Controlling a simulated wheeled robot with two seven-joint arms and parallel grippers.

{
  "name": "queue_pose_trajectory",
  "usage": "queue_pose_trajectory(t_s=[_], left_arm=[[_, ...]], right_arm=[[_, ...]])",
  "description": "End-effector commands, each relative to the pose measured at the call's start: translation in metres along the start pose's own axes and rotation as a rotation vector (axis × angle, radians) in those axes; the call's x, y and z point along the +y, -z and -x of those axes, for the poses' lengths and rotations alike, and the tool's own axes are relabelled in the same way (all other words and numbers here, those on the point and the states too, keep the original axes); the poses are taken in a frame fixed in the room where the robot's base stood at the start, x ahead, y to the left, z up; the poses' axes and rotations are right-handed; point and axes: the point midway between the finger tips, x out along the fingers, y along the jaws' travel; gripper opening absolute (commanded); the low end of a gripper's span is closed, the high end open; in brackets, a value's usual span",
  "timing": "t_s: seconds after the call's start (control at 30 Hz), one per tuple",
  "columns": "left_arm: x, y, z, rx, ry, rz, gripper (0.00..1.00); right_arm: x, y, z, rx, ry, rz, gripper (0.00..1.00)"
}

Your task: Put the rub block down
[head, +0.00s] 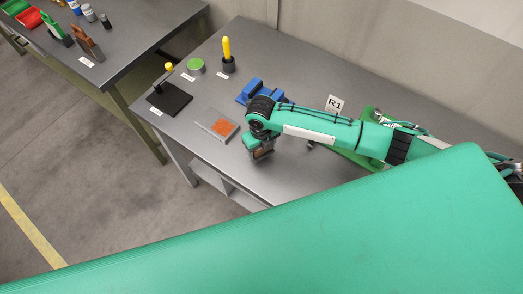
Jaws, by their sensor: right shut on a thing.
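My right gripper (262,153) points down over the grey workbench and is shut on a small brownish block, which I take to be the rub block. Only a little of the block shows under the wrist. I cannot tell whether it touches the bench top. My left gripper is not in view.
Behind the gripper is a blue fixture (246,97). Farther left are a black plate (171,101), a green round tin (195,66) and a yellow-handled tool (227,48). An R1 sign (335,104) stands behind my arm. Bare bench lies around the gripper.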

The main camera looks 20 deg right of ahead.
Motion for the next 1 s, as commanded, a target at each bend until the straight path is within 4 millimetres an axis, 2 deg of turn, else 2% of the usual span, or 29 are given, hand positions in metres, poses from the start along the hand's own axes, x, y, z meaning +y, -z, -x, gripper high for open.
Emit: queue_pose_trajectory(t_s=[0.3, 0.6, 1.0], left_arm=[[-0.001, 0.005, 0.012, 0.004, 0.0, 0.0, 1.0], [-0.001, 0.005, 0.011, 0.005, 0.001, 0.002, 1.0], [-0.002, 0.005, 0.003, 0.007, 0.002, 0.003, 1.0]], right_arm=[[0.0, 0.0, -0.035, 0.001, 0.0, 0.0, 0.46], [0.0, 0.0, -0.038, 0.0, 0.001, 0.001, 0.46], [0.0, 0.002, -0.053, 0.004, 0.001, -0.001, 0.46]])
